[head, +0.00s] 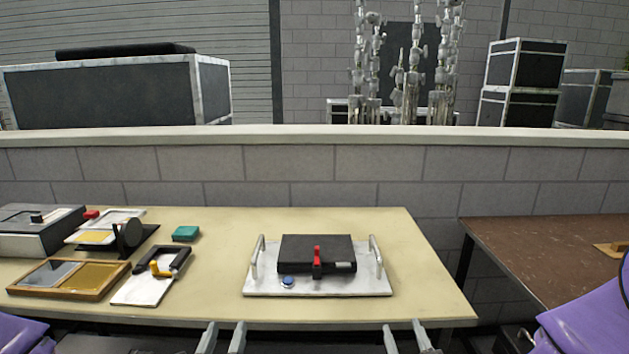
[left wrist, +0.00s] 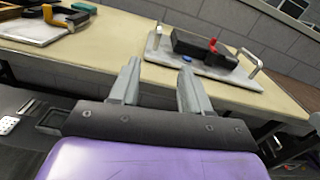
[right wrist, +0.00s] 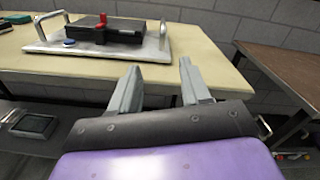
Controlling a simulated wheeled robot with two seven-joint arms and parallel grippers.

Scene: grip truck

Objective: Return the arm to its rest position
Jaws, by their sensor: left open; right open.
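My left gripper (head: 222,338) is at the bottom of the head view, in front of the table's near edge. Its two grey fingers stand apart with nothing between them, as the left wrist view (left wrist: 158,88) also shows. My right gripper (head: 405,338) is at the bottom right of centre in the head view. Its fingers are also apart and empty in the right wrist view (right wrist: 163,88). Both grippers are clear of the objects on the table. Purple parts of my arms show at the lower corners of the head view.
The cream table (head: 350,222) holds a white tray (head: 262,288) with two handles, a black case (head: 300,250) and a blue button (head: 288,282). Left are a wooden tray (head: 55,291), a black clamp (head: 180,262) and a teal block (head: 185,233). A brown table (head: 545,250) stands right.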

